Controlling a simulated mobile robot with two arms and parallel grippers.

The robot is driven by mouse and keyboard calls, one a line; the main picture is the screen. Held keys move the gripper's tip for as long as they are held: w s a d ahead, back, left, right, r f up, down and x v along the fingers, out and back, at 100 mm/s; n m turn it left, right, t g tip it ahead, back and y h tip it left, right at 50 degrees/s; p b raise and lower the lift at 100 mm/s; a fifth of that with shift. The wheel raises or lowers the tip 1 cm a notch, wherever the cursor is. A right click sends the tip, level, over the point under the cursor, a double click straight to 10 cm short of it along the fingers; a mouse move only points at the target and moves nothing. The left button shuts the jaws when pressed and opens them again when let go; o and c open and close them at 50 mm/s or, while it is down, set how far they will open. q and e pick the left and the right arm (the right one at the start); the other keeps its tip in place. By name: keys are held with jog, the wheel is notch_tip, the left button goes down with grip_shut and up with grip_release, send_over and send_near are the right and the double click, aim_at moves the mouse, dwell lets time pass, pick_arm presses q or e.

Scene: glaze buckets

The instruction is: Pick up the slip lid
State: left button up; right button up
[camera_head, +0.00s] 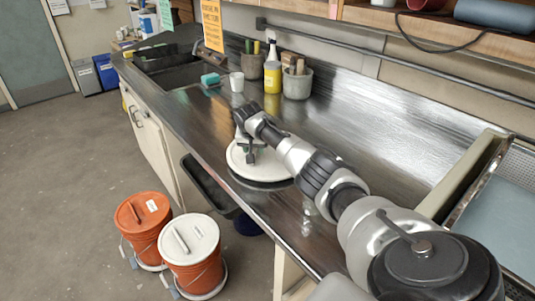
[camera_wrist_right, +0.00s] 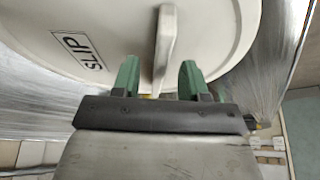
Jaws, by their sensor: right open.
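The slip lid (camera_head: 238,160) is a round, off-white disc lying on the metal counter near its front edge. In the right wrist view the lid (camera_wrist_right: 110,60) fills the upper part, with a "SLIP" label (camera_wrist_right: 78,48) and a raised bar handle (camera_wrist_right: 166,45). My right gripper (camera_head: 250,150) is over the lid. In the wrist view its two green fingers (camera_wrist_right: 158,78) are open, one on each side of the handle's near end, with gaps between. My left gripper is not in view.
The metal counter (camera_head: 345,130) holds a white cup (camera_head: 237,82), a yellow bottle (camera_head: 272,75) and grey tool pots (camera_head: 297,84) behind the lid. An orange-lidded bucket (camera_head: 143,225) and a white-lidded bucket (camera_head: 190,255) stand on the floor. A sink (camera_head: 180,75) is at the far left.

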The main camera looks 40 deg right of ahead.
jog(key=shift+f, duration=0.3)
jog(key=shift+c, duration=0.2)
grip_shut()
